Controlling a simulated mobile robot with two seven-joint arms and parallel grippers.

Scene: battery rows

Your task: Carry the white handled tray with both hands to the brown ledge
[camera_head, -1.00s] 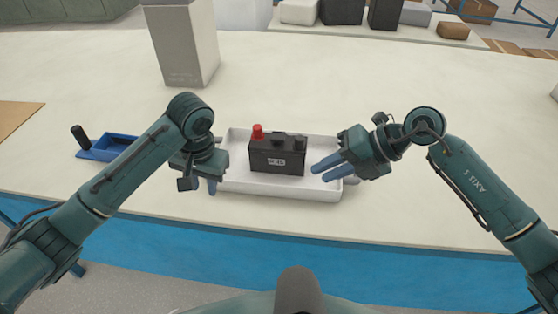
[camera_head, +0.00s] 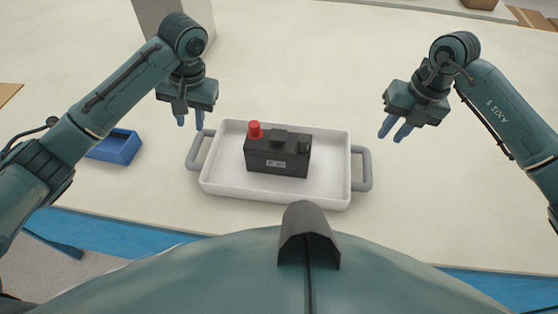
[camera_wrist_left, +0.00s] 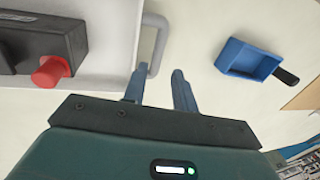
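The white tray (camera_head: 222,180) with grey handles lies on the pale table in the head view. A black battery (camera_head: 277,155) with a red terminal cap stands in it. The tray's left handle (camera_wrist_left: 152,42) also shows in the left wrist view. My left gripper (camera_head: 190,120) is open and empty, above and behind the left handle, with its fingers apart (camera_wrist_left: 160,85) in the wrist view. My right gripper (camera_head: 394,130) is open and empty, to the right of and above the right handle (camera_head: 362,169). I cannot make out a brown ledge for certain.
A blue scoop-like bin (camera_head: 117,148) lies left of the tray, with its black handle (camera_wrist_left: 286,77) in the wrist view. A grey box-shaped block (camera_head: 160,12) stands behind my left gripper. The table right of the tray is clear.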

